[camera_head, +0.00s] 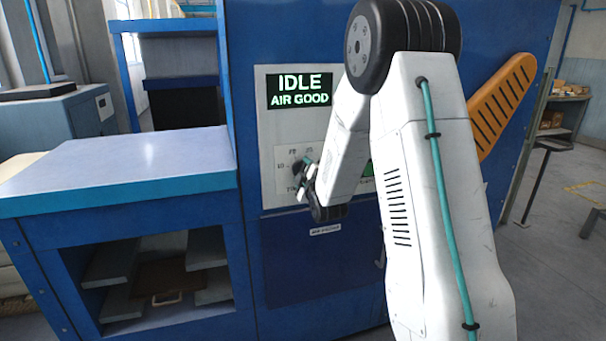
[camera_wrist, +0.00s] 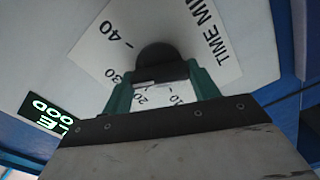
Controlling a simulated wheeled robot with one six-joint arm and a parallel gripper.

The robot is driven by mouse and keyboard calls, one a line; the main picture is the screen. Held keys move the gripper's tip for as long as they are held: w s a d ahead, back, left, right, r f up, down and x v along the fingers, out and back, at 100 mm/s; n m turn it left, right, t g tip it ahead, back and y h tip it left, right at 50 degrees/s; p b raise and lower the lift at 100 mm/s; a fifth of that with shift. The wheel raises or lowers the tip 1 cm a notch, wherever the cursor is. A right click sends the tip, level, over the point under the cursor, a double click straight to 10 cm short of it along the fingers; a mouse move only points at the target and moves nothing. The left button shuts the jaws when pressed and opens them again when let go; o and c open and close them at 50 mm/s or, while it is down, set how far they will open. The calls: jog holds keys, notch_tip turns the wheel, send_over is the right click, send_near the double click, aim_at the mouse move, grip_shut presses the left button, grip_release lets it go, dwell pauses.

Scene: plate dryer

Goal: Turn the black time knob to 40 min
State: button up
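The black time knob (camera_wrist: 160,58) shows in the wrist view on a white dial plate (camera_wrist: 100,60) marked 10, 20, 30, 40 and TIME MIN. I cannot make out the knob's pointer. My gripper (camera_wrist: 161,76) has its two teal fingers apart, with the tips close to either side of the knob's near edge. I cannot tell whether they touch it. In the head view my gripper (camera_head: 303,178) is at the dial plate (camera_head: 292,153) and partly hides the knob.
A display (camera_head: 300,90) above the dial reads IDLE, AIR GOOD. A green part (camera_head: 367,168) shows partly behind my arm. A blue counter with a pale top (camera_head: 120,165) stands at the left. An orange slotted part (camera_head: 503,105) sticks out at the right.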

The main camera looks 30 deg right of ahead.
jog(key=shift+m, duration=0.3)
jog(key=m, duration=0.9)
jog(key=shift+d+r, duration=0.1)
jog(key=shift+m, duration=0.3)
dwell(0.5)
jog(key=o, duration=1)
jog(key=v, duration=0.8)
